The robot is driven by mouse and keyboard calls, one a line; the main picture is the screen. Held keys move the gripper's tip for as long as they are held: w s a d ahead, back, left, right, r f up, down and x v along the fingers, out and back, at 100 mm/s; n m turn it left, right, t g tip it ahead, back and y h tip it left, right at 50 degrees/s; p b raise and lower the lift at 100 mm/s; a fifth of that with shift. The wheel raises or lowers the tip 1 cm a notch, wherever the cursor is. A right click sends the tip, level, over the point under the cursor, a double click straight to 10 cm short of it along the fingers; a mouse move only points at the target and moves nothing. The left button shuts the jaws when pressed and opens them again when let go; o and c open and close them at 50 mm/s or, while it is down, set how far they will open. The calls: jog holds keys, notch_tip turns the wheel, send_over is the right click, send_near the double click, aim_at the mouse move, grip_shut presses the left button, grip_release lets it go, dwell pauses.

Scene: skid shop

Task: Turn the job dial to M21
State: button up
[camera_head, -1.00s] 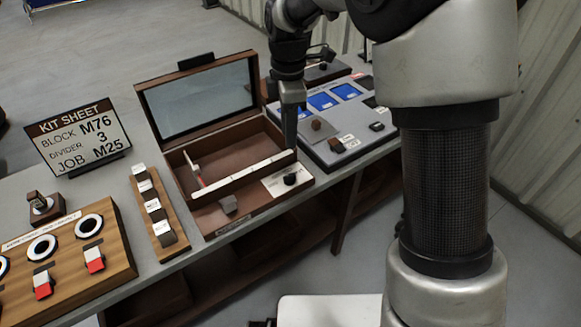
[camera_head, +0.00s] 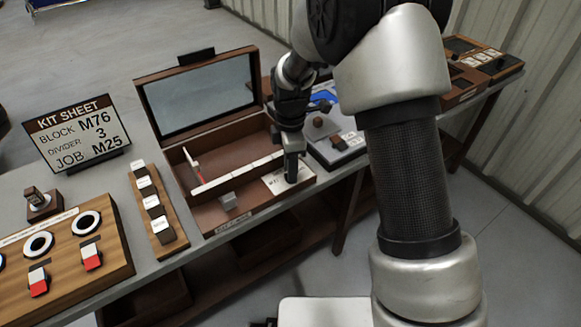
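My gripper (camera_head: 291,176) points straight down over the white dial plate (camera_head: 272,181) at the front right corner of the open brown wooden box (camera_head: 250,206). The small black dial knob on that plate is hidden behind or between my fingers. I cannot tell whether the fingers touch it, or whether they are open or shut. The plate's markings are too small to read.
In the box lie a white divider strip (camera_head: 240,173) and a small grey block (camera_head: 229,201). A strip of switches (camera_head: 152,205) and a wooden panel with white rings (camera_head: 110,268) stand to the left. A grey console (camera_head: 335,150) stands to the right, partly behind my arm.

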grip_shut()
